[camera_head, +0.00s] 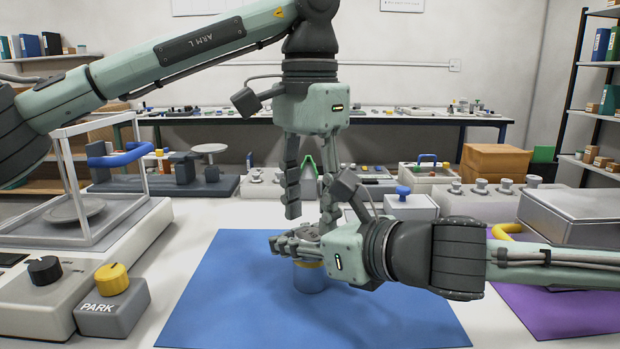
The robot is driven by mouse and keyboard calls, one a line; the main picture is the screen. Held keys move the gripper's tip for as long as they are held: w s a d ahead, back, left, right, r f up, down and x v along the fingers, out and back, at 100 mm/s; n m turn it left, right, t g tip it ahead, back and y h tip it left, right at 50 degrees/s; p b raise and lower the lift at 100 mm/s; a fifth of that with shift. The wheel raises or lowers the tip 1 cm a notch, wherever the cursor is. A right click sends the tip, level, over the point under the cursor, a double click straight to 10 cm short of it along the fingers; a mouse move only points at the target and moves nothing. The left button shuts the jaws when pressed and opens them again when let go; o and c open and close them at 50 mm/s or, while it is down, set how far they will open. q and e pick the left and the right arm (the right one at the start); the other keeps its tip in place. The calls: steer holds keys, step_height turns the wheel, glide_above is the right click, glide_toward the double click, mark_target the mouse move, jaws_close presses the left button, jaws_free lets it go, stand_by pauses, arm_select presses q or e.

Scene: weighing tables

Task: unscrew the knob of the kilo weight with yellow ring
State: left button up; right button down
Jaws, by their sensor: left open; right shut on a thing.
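The kilo weight with yellow ring (309,279) stands upright on the blue mat (230,300). Its shiny metal body reflects the blue, and part of the yellow ring shows just under my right gripper. My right gripper (288,243) reaches in from the right, lying level, and is shut around the upper part of the weight. Its fingers hide the top of the weight and the knob. My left gripper (310,216) points straight down above the weight. It is open and empty, with its fingertips just above and behind the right fingers.
A balance with a glass-frame case (120,215) and a yellow-knobbed PARK box (113,304) stand left. A purple mat (560,312) and a metal box (575,215) are at right. A weight rack (490,201) and a blue-knobbed block (404,206) stand behind. The front mat is clear.

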mark_target(313, 234)
arm_select(q)
step_height(313, 234, down, 3)
steer(key=shift+f, duration=0.2)
steer(key=shift+s+f, duration=0.15)
steer(key=shift+f, duration=0.05)
steer(key=shift+o, duration=0.7)
steer(key=shift+d, duration=0.1)
steer(key=c, duration=0.9)
steer(key=o, duration=1.4)
steer(key=shift+d+r, duration=0.1)
steer(key=shift+r, duration=0.05)
steer(key=shift+r, duration=0.1)
